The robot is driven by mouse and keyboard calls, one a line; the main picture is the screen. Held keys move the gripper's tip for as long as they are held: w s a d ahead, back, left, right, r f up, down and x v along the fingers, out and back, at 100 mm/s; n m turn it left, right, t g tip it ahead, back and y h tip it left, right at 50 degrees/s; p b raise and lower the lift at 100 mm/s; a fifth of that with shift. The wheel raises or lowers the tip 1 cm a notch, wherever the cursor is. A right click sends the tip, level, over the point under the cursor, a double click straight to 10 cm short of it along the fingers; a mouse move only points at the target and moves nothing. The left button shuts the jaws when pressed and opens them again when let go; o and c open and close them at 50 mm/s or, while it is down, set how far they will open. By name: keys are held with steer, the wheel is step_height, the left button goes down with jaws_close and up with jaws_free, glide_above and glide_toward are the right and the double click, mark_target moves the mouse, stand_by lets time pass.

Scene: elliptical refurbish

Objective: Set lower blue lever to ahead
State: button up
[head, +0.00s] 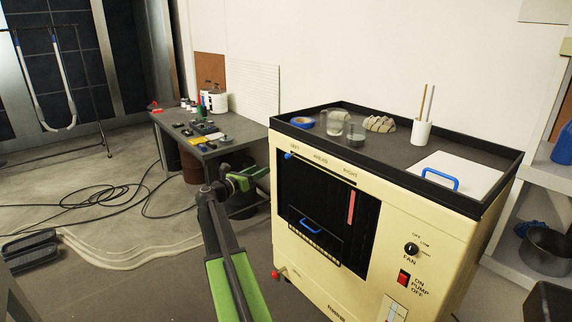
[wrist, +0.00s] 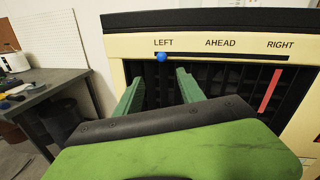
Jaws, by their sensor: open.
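The blue lever (wrist: 162,57) is a small round knob on a dark slot under the labels LEFT, AHEAD and RIGHT. It sits at the LEFT end of the slot in the wrist view, and it also shows in the head view (head: 288,156). My gripper (wrist: 158,82) is open, with its two green fingers apart below the knob, one to each side of it. Nothing is between the fingers that I can make out except the dark grille behind. In the head view my gripper (head: 250,179) is at the left of the cream machine (head: 440,235).
A blue handle (head: 311,226) sits low in the machine's dark opening, and a red strip (head: 351,208) hangs at its right. The black tray top (head: 395,153) holds cups and a white board. A grey workbench (head: 228,128) stands behind left. Cables lie on the floor.

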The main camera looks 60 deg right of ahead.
mark_target(286, 156)
steer(key=d, duration=0.5)
steer(key=s+d, duration=0.1)
steer(key=d, duration=0.5)
steer(key=s+d, duration=0.1)
steer(key=d, duration=0.5)
steer(key=c, duration=0.9)
jaws_close()
steer(key=shift+w, duration=0.1)
